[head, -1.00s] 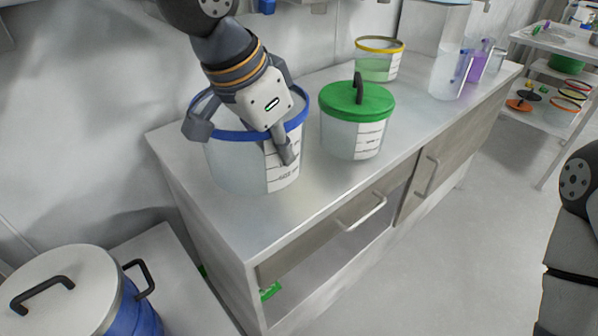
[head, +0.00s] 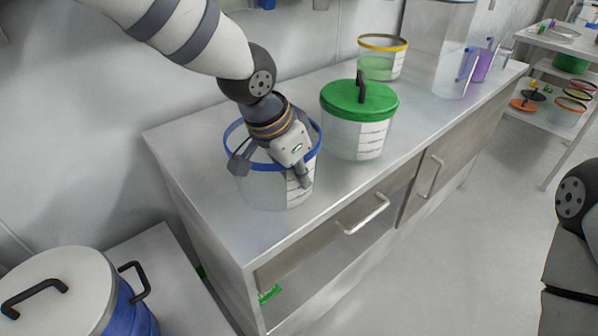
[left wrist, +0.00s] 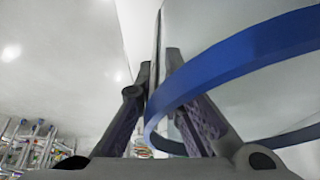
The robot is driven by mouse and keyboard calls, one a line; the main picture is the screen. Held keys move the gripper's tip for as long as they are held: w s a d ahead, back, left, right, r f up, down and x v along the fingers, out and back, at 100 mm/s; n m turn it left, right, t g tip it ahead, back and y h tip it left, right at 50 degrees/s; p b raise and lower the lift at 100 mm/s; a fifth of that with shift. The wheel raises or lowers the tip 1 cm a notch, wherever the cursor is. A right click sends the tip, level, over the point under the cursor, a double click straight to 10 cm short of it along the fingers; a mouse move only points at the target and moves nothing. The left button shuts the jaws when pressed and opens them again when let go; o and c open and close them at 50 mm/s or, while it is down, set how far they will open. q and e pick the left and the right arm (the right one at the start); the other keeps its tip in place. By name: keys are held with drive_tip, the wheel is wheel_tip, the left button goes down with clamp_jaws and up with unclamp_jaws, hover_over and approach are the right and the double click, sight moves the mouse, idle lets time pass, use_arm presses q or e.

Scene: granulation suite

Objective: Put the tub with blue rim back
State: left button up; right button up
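The tub with blue rim (head: 262,190) is clear, open-topped and upright, over the near left part of the metal bench (head: 215,215). My left gripper (head: 272,170) reaches down to it from above. In the left wrist view the fingers (left wrist: 158,75) close in on either side of the clear wall, and the blue rim (left wrist: 230,65) crosses in front of one finger. The gripper looks shut on the tub wall. I cannot tell whether the tub's base touches the bench. My right gripper is out of view.
A tub with a green lid (head: 352,135) stands close to the right. Behind it are a yellow-rimmed tub (head: 380,66) and a tall clear container (head: 450,75). A blue drum with a pale lid (head: 60,275) stands at lower left. The bench's left end is clear.

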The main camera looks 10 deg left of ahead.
use_arm(q)
drive_tip(key=shift+o, duration=0.7)
drive_tip(key=v, duration=1.2)
drive_tip(key=shift+p, duration=0.45)
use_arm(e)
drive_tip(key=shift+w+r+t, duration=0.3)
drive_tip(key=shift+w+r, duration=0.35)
